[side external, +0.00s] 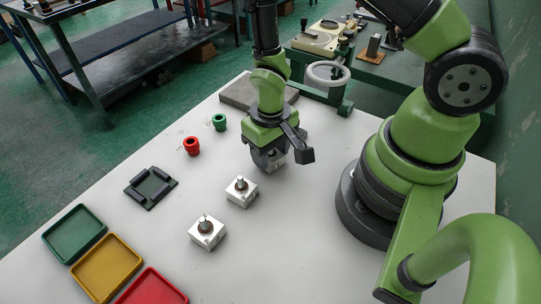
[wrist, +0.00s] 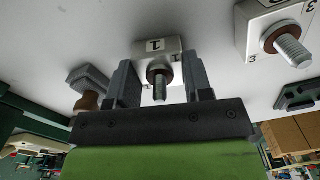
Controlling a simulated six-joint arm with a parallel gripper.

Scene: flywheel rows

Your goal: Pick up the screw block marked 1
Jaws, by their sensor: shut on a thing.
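The screw block marked 1 (wrist: 157,46) is white, with a brown collar and a metal screw standing from it. In the wrist view it sits between the two grey fingers of my gripper (wrist: 160,78), which is shut on it. In the side view my gripper (side external: 269,157) points down at the table, and only a pale part of the block (side external: 279,160) shows beside the fingers. The rest of the block is hidden there. I cannot tell whether its underside touches the table.
Two similar screw blocks stand nearby, one closer (side external: 242,191) and one farther (side external: 207,232). A block marked 3 (wrist: 262,14) shows in the wrist view.

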